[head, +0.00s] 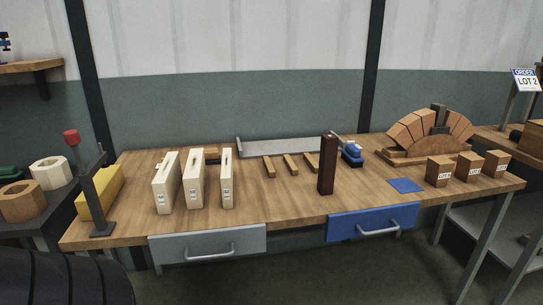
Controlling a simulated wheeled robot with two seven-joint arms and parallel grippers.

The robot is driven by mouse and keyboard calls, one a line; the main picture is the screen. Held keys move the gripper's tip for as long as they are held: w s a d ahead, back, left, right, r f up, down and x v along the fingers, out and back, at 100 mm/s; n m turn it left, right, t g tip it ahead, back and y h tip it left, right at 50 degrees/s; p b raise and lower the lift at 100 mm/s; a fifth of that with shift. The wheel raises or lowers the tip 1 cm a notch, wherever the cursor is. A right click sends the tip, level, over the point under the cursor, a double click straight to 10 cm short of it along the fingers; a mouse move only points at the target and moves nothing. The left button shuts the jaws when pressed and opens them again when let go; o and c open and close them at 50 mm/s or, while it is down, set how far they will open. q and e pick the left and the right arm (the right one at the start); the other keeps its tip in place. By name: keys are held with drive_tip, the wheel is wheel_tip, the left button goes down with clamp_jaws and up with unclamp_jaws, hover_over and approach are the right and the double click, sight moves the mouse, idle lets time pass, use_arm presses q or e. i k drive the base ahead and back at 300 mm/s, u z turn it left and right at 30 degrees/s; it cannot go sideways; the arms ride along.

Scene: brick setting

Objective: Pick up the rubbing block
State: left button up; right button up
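No label marks a rubbing block, so I cannot tell for sure which thing it is. A small blue block-like thing (351,154) sits toward the back of the wooden bench (290,205), right of centre. A tall dark red-brown block (327,165) stands upright in front and to the left of it. Neither of my grippers shows in the head view. A dark ribbed shape fills the lower left corner.
Three cream upright cases (194,180) stand left of centre. A yellow block (100,193) lies behind a dark post with a red top (72,137). A brick arch (432,132), a blue mat (405,185) and three labelled bricks (468,166) occupy the right. The front centre is clear.

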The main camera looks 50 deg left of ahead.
sight(212, 155)
drive_tip(key=z, duration=0.05)
drive_tip(key=i, duration=1.7)
drive_tip(key=u, duration=3.75)
